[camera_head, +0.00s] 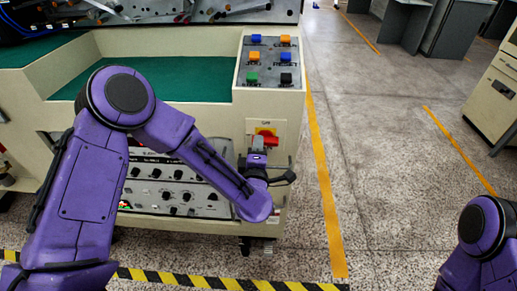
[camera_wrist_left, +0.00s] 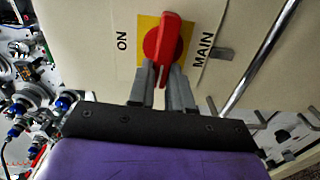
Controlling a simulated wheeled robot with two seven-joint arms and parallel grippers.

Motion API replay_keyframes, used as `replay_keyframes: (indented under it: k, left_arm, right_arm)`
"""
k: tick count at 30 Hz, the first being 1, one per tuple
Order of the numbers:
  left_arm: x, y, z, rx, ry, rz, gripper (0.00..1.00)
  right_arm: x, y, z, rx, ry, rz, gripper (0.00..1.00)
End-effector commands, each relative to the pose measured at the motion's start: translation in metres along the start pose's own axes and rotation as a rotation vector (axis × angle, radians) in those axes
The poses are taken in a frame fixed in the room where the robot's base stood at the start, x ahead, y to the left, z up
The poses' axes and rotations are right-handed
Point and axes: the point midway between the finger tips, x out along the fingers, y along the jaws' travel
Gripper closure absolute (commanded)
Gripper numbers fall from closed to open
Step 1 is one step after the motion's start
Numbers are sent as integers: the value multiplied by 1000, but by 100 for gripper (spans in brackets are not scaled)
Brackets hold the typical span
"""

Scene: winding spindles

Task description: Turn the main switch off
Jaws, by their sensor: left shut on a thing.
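The main switch is a red handle (camera_wrist_left: 167,38) on a yellow plate (camera_wrist_left: 148,26), set in a cream panel. In the left wrist view the handle stands nearly upright in the picture, between the word ON at left and the word MAIN at right. My left gripper (camera_wrist_left: 167,72) has its two fingers closed around the handle's lower end. My right gripper is out of view.
A panel of coloured push buttons (camera_head: 269,62) sits above the switch. A panel of knobs (camera_head: 170,190) lies left of it, partly behind my left arm. A metal rail (camera_wrist_left: 262,58) runs beside the switch. The floor (camera_head: 385,170) to the right is clear.

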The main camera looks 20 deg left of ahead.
Motion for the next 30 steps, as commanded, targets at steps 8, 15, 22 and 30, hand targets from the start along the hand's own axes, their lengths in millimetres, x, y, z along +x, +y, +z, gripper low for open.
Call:
replay_keyframes:
  k: [8,15,22,30]
  left_arm:
    - [0,-2,0,-69,0,0,100]
    - [0,-1,0,-80,0,0,100]
    - [0,-1,0,-81,0,0,100]
    - [0,-1,0,-79,0,0,55]
  right_arm:
    - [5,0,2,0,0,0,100]
    - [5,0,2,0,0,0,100]
    - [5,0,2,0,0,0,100]
    - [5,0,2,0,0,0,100]
